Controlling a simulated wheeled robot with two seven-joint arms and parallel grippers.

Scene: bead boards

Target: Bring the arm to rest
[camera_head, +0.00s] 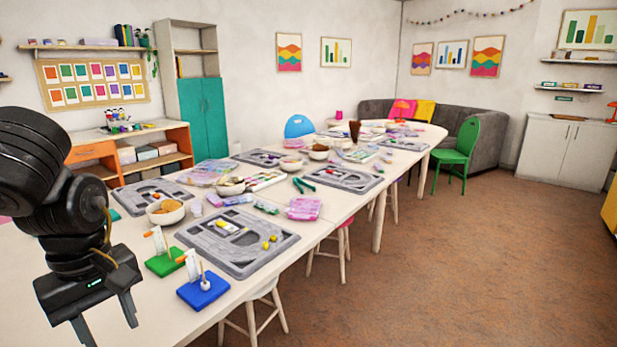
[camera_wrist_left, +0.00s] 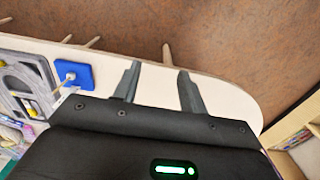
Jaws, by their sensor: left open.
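My left gripper (camera_head: 109,332) is in the left foreground of the head view, above the near end of the white table. Its two fingers point down and stand apart with nothing between them. In the left wrist view the gripper (camera_wrist_left: 158,72) also shows open and empty, with pale table top and brown floor beyond the fingertips. My left arm (camera_head: 40,175) comes in from the left edge and is bent downward. My right gripper is not in view.
A blue block with an upright peg (camera_head: 203,291) stands right of my left gripper. A green block (camera_head: 164,262) stands behind it. A grey bead board (camera_head: 268,265) and a bowl (camera_head: 160,217) lie farther back. The near table end (camera_head: 155,320) is bare.

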